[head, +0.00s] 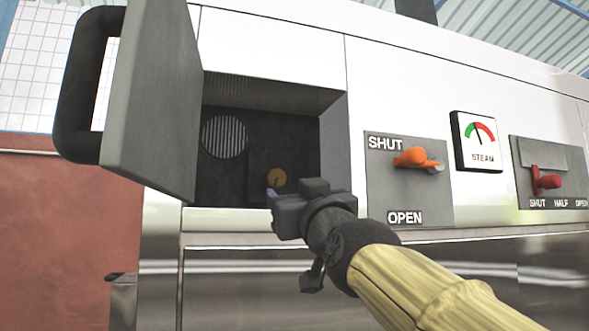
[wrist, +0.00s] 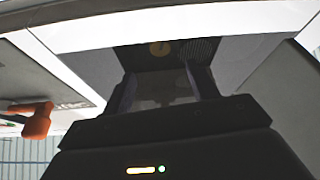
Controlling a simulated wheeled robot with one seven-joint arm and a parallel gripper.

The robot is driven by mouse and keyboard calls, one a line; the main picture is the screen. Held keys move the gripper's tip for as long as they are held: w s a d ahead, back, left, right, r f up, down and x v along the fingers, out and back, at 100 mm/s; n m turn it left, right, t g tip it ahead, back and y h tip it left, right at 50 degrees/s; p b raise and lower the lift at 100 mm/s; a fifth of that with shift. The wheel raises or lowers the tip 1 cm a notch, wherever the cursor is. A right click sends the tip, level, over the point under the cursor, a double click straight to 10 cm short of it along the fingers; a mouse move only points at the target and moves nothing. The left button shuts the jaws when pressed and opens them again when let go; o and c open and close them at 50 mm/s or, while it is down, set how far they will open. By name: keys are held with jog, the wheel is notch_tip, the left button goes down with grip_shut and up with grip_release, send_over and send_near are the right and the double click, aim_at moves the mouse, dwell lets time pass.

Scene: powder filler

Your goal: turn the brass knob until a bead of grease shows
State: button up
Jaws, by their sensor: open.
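The brass knob (head: 277,178) is a small round disc with a dark mark, on the dark back wall of an open recess. It also shows in the wrist view (wrist: 160,48), at the top middle, beyond my fingers. My gripper (head: 271,192) is at the mouth of the recess, just below the knob in the head view. In the wrist view my gripper (wrist: 165,82) has its two fingers apart with nothing between them, and the knob lies beyond the tips. It appears apart from the knob. No grease bead can be made out.
A grey door (head: 150,100) with a black handle (head: 82,85) stands open left of the recess. A round striped vent (head: 224,136) is beside the knob. To the right are an orange lever (head: 411,157), a steam gauge (head: 476,141) and a red lever (head: 548,181).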

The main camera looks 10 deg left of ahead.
aim_at(277, 180)
jog(key=p+x, duration=0.7)
jog(key=x, duration=0.1)
jog(key=shift+r+p, duration=0.2)
jog(key=shift+p, duration=0.1)
jog(key=shift+w+a+r+p, duration=0.25)
jog(key=shift+w+a+p, duration=0.15)
jog(key=shift+p, duration=0.15)
jog(key=shift+w+a, duration=0.1)
jog(key=shift+w, duration=0.15)
jog(key=shift+w+f, duration=0.15)
jog(key=shift+w, duration=0.2)
jog(key=shift+s, duration=0.35)
jog(key=shift+c, duration=0.2)
jog(key=c, duration=1)
